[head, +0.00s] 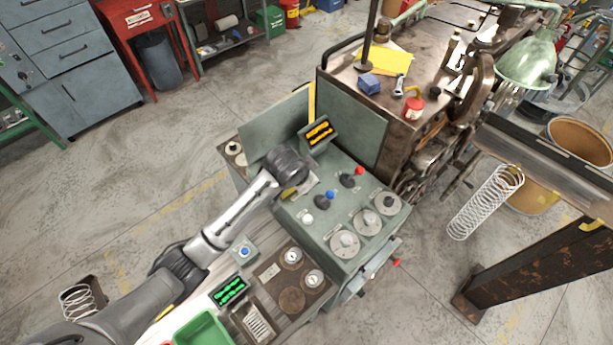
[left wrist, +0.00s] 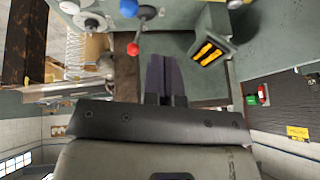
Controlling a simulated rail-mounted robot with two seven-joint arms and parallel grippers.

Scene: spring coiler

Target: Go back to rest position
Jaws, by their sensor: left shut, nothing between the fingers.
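My left arm comes in from the lower left in the head view. Its dark gripper end (head: 288,166) is over the green control console (head: 330,255), close to the orange display and the levers. The fingers are hard to make out there. In the left wrist view the two dark fingers (left wrist: 162,74) are shut together with nothing between them. The blue-knobbed lever (head: 329,195) and red-knobbed lever (head: 358,172) stand just right of the gripper. The orange display (head: 318,132) is just above it. My right gripper is in neither view.
A coiling machine (head: 345,90) stands behind the console. A long spring (head: 485,200) hangs at the right, beside a rusty beam (head: 525,255). A green bin (head: 203,330) and a green display (head: 229,290) lie below my left arm. Open floor (head: 120,180) is at the left.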

